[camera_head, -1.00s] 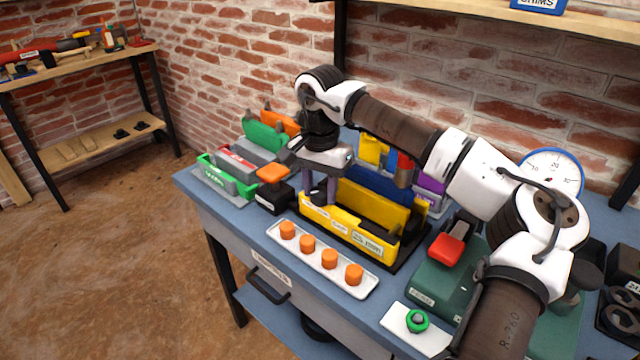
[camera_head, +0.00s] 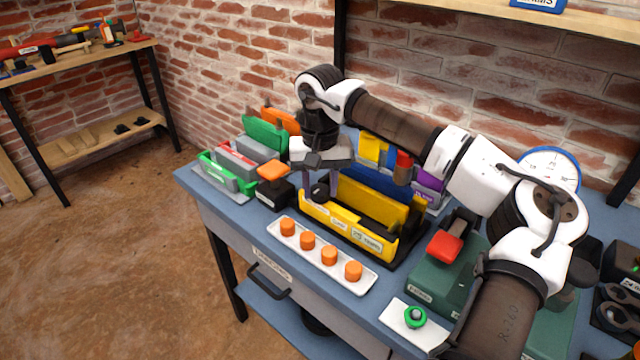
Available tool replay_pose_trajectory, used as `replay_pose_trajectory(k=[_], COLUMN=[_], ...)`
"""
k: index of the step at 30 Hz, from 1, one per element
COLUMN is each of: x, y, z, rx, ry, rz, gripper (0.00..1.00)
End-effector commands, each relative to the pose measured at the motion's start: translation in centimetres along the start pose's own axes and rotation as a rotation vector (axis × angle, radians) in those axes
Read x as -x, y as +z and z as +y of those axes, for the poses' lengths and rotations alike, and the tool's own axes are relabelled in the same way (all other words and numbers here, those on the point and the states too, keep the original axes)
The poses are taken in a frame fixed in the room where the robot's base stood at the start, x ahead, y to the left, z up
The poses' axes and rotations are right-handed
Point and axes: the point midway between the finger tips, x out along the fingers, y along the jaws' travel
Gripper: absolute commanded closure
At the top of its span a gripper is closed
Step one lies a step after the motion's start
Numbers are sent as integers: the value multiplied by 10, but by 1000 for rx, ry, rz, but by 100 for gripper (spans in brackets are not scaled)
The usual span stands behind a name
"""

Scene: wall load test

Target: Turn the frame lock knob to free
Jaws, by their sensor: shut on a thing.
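The yellow frame (camera_head: 345,226) stands on a dark base in the middle of the bench, with small labels on its front wall. A dark round knob (camera_head: 320,191) shows at its left end, between my fingers. My gripper (camera_head: 320,184) points down over this end and is shut on the knob. The fingers partly hide the knob, and its marking cannot be read from here.
A white tray with several orange cylinders (camera_head: 330,256) lies in front of the frame. A black box with an orange top (camera_head: 273,172) stands close left. A green device with a red handle (camera_head: 444,246) is to the right.

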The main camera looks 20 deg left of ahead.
Motion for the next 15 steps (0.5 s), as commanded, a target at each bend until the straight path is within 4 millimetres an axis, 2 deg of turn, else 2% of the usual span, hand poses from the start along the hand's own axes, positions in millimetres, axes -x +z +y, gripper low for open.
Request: replay_pose_trajectory(k=[11,12,15], x=[1,1,1], y=[-1,-1,-1], z=[0,0,0], rx=[5,5,4], ry=[0,0,0], rz=[3,3,3], gripper=[85,60,47])
